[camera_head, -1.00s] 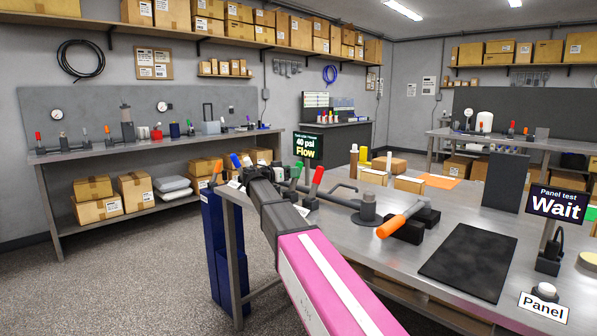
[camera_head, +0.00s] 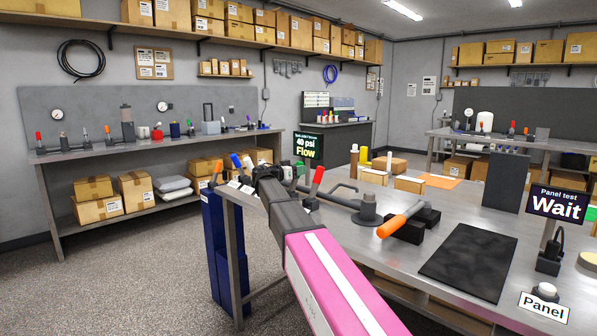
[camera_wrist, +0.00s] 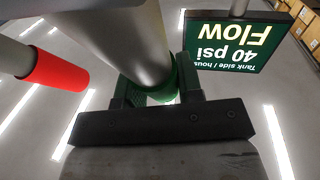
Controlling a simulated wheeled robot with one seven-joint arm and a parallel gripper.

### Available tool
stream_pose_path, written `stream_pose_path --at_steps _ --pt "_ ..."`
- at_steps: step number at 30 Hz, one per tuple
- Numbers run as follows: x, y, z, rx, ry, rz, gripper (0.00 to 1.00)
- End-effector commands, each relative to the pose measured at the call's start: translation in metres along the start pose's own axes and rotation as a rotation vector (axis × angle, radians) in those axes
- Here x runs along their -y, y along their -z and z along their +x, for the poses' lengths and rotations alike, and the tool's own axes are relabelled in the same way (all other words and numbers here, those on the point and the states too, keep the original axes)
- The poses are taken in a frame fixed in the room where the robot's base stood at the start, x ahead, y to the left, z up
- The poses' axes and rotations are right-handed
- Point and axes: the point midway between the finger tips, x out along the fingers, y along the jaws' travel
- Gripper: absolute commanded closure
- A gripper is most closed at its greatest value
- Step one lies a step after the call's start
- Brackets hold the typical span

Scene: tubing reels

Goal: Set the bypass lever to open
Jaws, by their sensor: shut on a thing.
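My gripper (camera_wrist: 150,95) is shut on a lever with a green grip (camera_wrist: 160,92) and a thick metal shaft, seen between the fingers in the wrist view. In the head view the green lever (camera_head: 300,169) shows partly behind my gripper (camera_head: 284,172). A red-tipped lever (camera_head: 317,175) stands just right of it; its red grip (camera_wrist: 52,72) is at left in the wrist view. Blue (camera_head: 236,160) and orange (camera_head: 217,172) levers stand to the left. I cannot read which lever is labelled bypass. A sign (camera_head: 308,147) reads 40 psi, Flow; it also shows inverted in the wrist view (camera_wrist: 236,42).
On the metal bench, a large orange-handled lever (camera_head: 400,219) and a bent pipe stand right of my arm. A black mat (camera_head: 468,262), a "Wait" panel display (camera_head: 556,204) and a Panel button (camera_head: 544,291) lie farther right. Dark blue columns (camera_head: 224,255) stand at the bench's left end.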

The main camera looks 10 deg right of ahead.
Motion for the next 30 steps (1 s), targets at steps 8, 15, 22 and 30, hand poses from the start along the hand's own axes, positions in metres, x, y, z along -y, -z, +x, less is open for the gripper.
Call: stream_pose_path --at_steps 8,15,22,30 --pt "-0.004 0.004 -0.017 -0.162 -0.014 0.028 1.00" --pt "-0.005 0.008 -0.025 -0.238 -0.021 0.043 1.00" --pt "-0.005 0.008 -0.025 -0.239 -0.020 0.043 1.00" --pt "-0.005 0.008 -0.025 -0.239 -0.020 0.043 0.41"
